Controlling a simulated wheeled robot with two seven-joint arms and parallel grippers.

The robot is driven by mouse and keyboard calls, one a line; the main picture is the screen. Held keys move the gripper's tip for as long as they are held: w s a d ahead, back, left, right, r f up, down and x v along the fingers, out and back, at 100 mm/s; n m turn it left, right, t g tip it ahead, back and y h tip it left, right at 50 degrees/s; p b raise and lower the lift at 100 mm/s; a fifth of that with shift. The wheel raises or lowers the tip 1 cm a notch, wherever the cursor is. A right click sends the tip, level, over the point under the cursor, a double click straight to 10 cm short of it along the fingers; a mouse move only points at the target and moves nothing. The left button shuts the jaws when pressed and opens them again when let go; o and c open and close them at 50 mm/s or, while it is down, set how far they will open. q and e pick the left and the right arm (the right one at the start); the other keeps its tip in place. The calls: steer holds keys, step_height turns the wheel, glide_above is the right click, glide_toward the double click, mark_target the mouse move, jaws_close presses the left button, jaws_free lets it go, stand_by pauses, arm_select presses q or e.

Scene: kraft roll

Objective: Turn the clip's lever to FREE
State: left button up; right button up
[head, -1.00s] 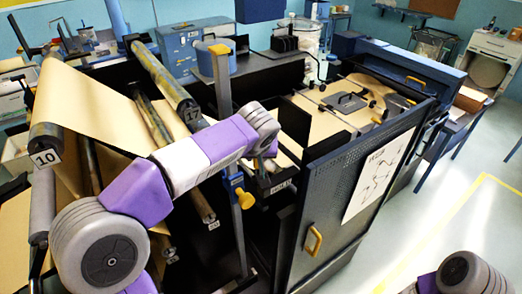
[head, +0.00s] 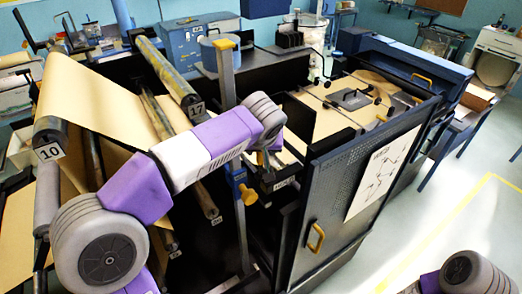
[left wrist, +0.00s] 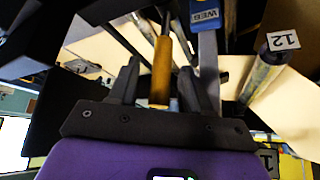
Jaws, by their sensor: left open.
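In the left wrist view a blue part labelled WEB (left wrist: 206,16) sits at the top, and an orange lever handle (left wrist: 161,78) on a metal rod points down towards me. My left gripper (left wrist: 160,66) is open, with one finger on each side of the handle. Contact cannot be told. No FREE marking is readable. My right gripper is not in view.
In the left wrist view a roller marked 12 (left wrist: 262,72) lies right of the gripper. A dark cabinet door (head: 355,195) stands right of the post. Open floor (head: 455,225) lies further right.

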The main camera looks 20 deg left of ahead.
arm_select(q)
steer(key=v, duration=0.5)
steer(key=shift+s+d+r, duration=0.1)
steer(key=shift+s+r, duration=0.1)
steer(key=shift+r, duration=0.05)
